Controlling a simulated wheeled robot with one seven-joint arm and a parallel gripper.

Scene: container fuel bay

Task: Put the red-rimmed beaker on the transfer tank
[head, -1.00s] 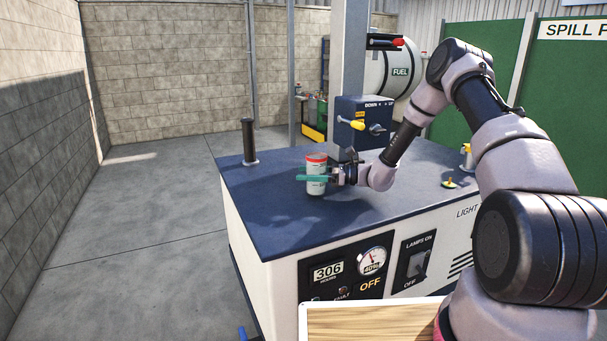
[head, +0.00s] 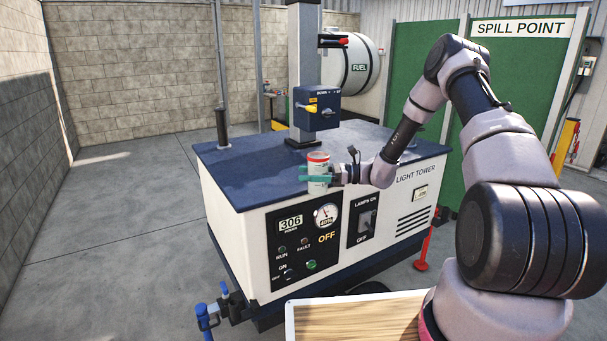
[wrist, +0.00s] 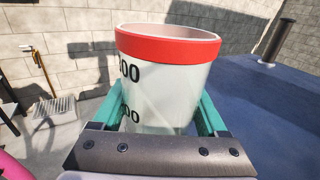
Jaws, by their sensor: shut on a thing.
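The beaker (head: 318,171) is white with a red rim and dark graduation marks. In the head view it is upright at the near edge of the light tower's blue top. My gripper (head: 318,180) is shut on it, with a teal finger on each side. In the wrist view the beaker (wrist: 165,75) fills the middle between the fingers, and its lower part is hidden behind the gripper body. The inside is mostly hidden. A white tank (head: 355,64) marked FUEL stands in the background; I cannot tell whether it is the transfer tank.
The light tower cabinet (head: 235,215) stands in front of me, with a mast (head: 307,70) and control box (head: 316,108) on top. A wooden-topped board (head: 355,320) is at the bottom. A green SPILL POINT panel (head: 530,75) stands at right. Concrete floor (head: 110,220) is open at left.

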